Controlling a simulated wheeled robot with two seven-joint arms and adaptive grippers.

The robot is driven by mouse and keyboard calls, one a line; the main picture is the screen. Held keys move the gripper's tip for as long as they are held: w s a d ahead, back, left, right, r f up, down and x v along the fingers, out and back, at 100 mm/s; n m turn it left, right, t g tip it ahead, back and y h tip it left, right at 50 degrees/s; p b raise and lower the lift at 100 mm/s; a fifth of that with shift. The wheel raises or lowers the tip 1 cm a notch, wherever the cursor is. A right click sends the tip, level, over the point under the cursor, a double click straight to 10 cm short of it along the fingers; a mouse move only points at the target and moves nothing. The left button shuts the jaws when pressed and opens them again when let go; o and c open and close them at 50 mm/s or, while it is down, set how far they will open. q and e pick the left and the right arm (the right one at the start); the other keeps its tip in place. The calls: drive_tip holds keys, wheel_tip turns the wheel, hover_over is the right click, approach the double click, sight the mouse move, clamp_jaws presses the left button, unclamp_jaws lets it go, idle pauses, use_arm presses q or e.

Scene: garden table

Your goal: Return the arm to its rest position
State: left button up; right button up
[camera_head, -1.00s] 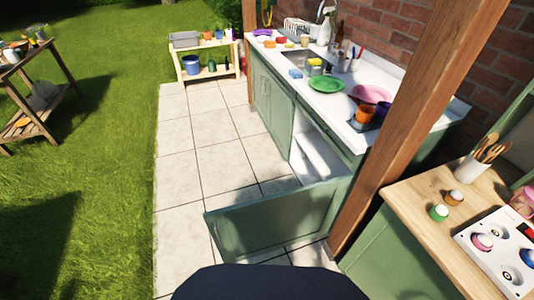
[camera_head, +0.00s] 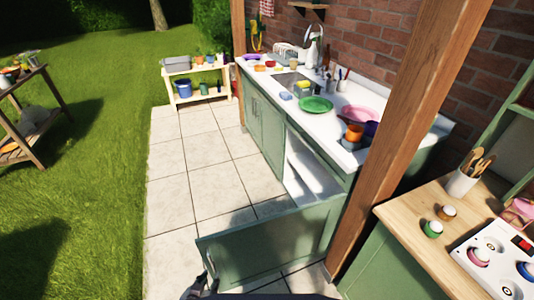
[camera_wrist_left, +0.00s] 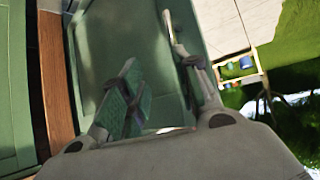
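My left gripper (camera_head: 203,284) shows at the bottom edge of the head view, beside the handle end of the open green cabinet door (camera_head: 275,247). In the left wrist view my left gripper (camera_wrist_left: 158,68) has its two fingers spread apart with nothing held between them. The green door (camera_wrist_left: 115,35) fills the background behind the fingers there. I cannot tell whether a finger touches the door or its handle. My right gripper is not in view.
The wooden post (camera_head: 400,125) stands right of the door. The counter (camera_head: 342,154) holds a green plate (camera_head: 316,104), a pink plate and an orange cup. A wooden worktop (camera_head: 410,211) is at right. The tiled floor (camera_head: 185,205) left of the door is clear.

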use_arm(q)
drive_tip(key=shift+s+a+r+g+y, duration=0.5)
drive_tip(key=shift+s+r+g, duration=0.85)
drive_tip(key=shift+r, duration=2.35)
drive_tip(key=shift+s+a+r+g+y, duration=0.2)
drive_tip(key=shift+s+a+r+g, duration=0.55)
drive_tip(key=shift+r+g, duration=2)
wheel_tip(320, 180, down, 31)
drive_tip(key=s+a, duration=0.2)
drive_tip(key=s+a+f, duration=0.4)
drive_tip(key=s+f, duration=0.5)
drive_tip(key=s, duration=0.1)
drive_tip(key=s+a+f+m+y, duration=0.1)
drive_tip(key=s+a+f, duration=0.3)
drive_tip(key=s+f, duration=0.6)
drive_tip(key=shift+s+a+p, duration=0.15)
drive_tip(key=shift+s+p, duration=0.05)
drive_tip(key=shift+p, duration=0.25)
